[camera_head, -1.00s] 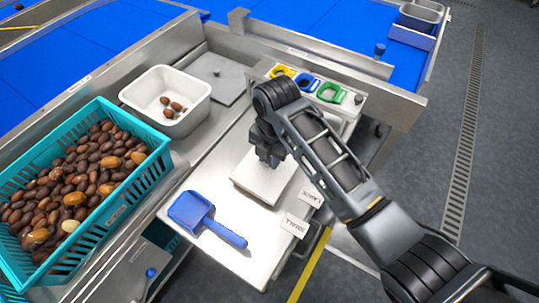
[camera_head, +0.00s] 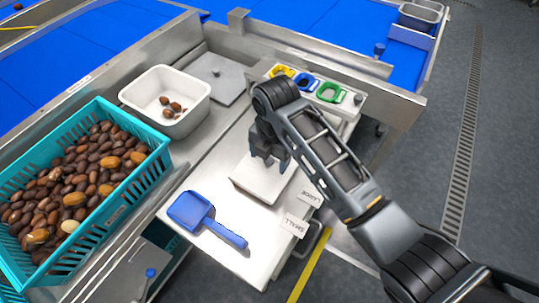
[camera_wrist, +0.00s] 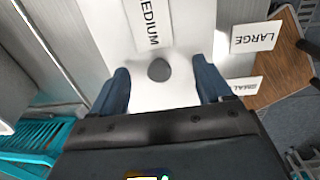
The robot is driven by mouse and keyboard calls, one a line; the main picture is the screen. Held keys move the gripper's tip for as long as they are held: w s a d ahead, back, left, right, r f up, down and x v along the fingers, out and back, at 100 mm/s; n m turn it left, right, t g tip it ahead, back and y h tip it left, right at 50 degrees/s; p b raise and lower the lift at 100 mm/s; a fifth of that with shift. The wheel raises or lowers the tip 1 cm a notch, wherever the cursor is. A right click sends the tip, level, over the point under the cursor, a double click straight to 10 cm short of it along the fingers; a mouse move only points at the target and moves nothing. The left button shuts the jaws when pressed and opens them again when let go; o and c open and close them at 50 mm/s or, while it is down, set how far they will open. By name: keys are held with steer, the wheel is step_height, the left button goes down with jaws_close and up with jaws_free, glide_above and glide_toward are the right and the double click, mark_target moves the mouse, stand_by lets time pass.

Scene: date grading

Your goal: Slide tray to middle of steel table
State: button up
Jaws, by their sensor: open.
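A shallow pale tray (camera_head: 262,186) lies on the lighter worktop at the front of the steel table (camera_head: 213,148). My gripper (camera_head: 269,163) is over this tray, with its two fingers apart and nothing seen between them in the head view. In the wrist view my gripper (camera_wrist: 160,72) has a finger on each side of a small round grey knob or spot (camera_wrist: 159,69) on a white surface. I cannot tell whether the fingertips touch the tray. My arm hides part of the tray's right side.
A blue scoop (camera_head: 205,217) lies left of the tray. A white bin (camera_head: 135,95) with a few dates and a teal crate (camera_head: 120,215) full of dates stand further left. Yellow, blue and green rings (camera_head: 331,92) sit behind. Size cards (camera_head: 296,225) stand at the right edge.

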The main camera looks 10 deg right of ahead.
mark_target(270, 161)
steer(key=shift+r, duration=4)
